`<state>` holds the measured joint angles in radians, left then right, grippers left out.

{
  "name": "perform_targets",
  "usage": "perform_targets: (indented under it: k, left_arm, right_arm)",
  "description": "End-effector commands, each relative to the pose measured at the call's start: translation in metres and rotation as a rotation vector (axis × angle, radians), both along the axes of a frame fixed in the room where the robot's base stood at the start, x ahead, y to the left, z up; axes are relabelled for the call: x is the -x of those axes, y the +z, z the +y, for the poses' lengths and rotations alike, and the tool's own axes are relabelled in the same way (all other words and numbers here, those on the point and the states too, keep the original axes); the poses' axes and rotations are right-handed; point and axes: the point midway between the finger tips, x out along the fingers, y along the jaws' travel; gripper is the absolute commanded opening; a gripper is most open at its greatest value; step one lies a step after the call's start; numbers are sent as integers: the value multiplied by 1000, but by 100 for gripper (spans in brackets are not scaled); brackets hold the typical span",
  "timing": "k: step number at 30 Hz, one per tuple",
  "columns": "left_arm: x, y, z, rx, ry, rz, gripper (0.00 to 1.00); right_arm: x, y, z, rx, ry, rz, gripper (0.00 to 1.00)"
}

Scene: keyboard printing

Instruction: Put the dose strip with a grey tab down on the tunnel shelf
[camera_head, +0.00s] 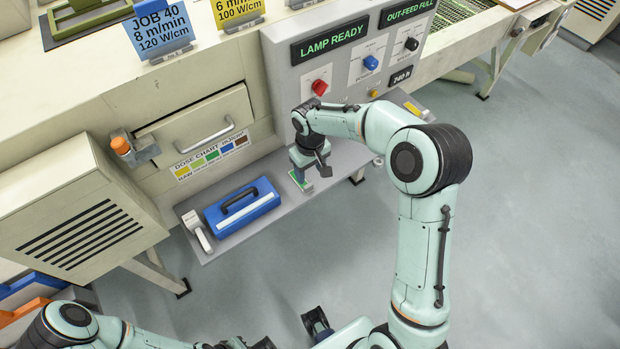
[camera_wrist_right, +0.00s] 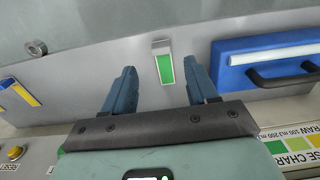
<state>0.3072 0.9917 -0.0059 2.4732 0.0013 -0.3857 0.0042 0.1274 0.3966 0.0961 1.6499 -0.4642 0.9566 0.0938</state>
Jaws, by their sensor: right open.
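The dose strip (camera_head: 302,184) is green with a pale edge and lies on the grey tunnel shelf (camera_head: 335,160), partly hidden by my right gripper in the head view. In the right wrist view the strip (camera_wrist_right: 165,69) shows whole, with its grey tab (camera_wrist_right: 160,47) at the end away from the gripper. My right gripper (camera_head: 304,168) is just above the shelf at the strip. In the wrist view its two blue fingers are spread on either side of the strip, with clear gaps.
A blue case (camera_head: 219,213) with a black handle lies left of the strip, and a white hand tool (camera_head: 196,228) lies beyond it. A control panel (camera_head: 340,75) with knobs rises behind the shelf. A yellow-marked piece (camera_head: 412,108) lies at the shelf's right end.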

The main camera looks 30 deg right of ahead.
Motion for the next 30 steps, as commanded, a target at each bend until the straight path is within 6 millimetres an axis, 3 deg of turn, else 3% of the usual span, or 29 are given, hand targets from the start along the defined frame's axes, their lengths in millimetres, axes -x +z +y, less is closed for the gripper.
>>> perform_targets:
  k: [1, 6, 8, 10, 14, 16, 20, 22, 24, 27, 30]
  left_arm:
    - [-1, 1, 0, 0, 0, 0, 0]
    - [-1, 3, 0, 0, -1, -1, 0]
    - [-1, 3, 0, 1, 0, -2, 0]
    - [-1, 3, 0, 1, 0, -2, 0]
    - [-1, 3, 0, 1, 0, -2, 0]
    - [-1, 3, 0, 0, 0, -1, 0]
    - [-1, 3, 0, 0, -1, -1, 0]
    - [-1, 3, 0, 0, -1, -1, 0]
    - [-1, 3, 0, 0, -1, -1, 0]
    - [-1, 3, 0, 0, -1, -1, 0]
    - [-1, 3, 0, 0, -1, -1, 0]
  right_arm:
    - [-1, 11, 0, 0, 0, -5, 58]
    - [0, 31, 0, 0, 1, -2, 58]
    - [0, 32, 1, -3, 2, 0, 58]
    - [3, 21, 6, -18, 3, 9, 58]
    - [21, -44, 30, -100, 0, 41, 58]
    - [42, -92, 50, -163, -19, 62, 58]
    - [105, -178, 88, -278, -109, 105, 58]
    - [149, -215, 106, -318, -183, 128, 58]
    - [191, -239, 119, -336, -257, 146, 58]
    - [242, -258, 129, -332, -344, 164, 58]
    - [273, -265, 133, -315, -398, 173, 58]
